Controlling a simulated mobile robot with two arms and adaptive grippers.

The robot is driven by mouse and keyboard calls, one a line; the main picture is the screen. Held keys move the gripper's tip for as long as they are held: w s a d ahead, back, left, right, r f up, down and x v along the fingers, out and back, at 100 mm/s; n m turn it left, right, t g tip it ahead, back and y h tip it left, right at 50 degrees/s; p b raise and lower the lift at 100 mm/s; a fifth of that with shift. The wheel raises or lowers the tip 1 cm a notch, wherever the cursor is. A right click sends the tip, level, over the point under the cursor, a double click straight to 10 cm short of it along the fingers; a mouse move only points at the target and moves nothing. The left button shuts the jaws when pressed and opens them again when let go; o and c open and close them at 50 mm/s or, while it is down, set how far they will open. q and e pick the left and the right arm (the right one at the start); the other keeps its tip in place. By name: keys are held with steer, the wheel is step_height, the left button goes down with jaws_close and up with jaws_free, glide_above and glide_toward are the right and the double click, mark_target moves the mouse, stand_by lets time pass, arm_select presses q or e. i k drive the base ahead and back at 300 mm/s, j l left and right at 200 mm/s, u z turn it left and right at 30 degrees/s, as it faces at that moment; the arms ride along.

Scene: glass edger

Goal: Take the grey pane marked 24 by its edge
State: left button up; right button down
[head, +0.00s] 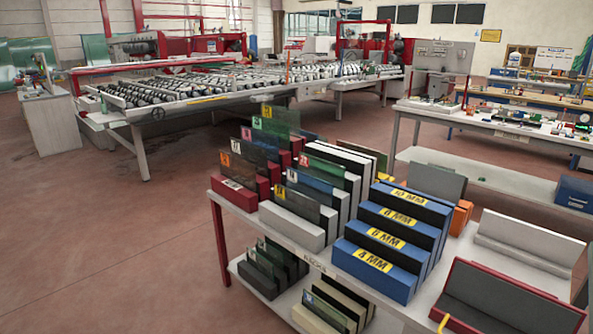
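Several glass panes with small coloured number labels stand on edge in a rack unit (288,232). Clear greenish panes (282,118) with yellow labels stand at the back. Darker panes (240,172) with orange labels stand at the front left. Greyish and bluish panes (308,184) with red, pink and white labels stand to their right, between white and red blocks. The numbers are too small to read surely, so I cannot tell which pane is marked 24. Neither of my grippers is in view.
Blue blocks (375,262) with yellow thickness labels stand right of the panes. A red-edged padded stand (505,300) is at the lower right. More panes sit on the lower shelf (283,302). A roller table (200,95) stands behind. The floor at left (90,250) is clear.

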mark_target(309, 209)
steer(key=i+j+z, duration=0.1)
steer(key=z, duration=0.25)
steer(key=i+j+z, duration=0.2)
steer(key=z, duration=0.15)
steer(key=i+j+z, duration=0.2)
steer(key=z, duration=0.15)
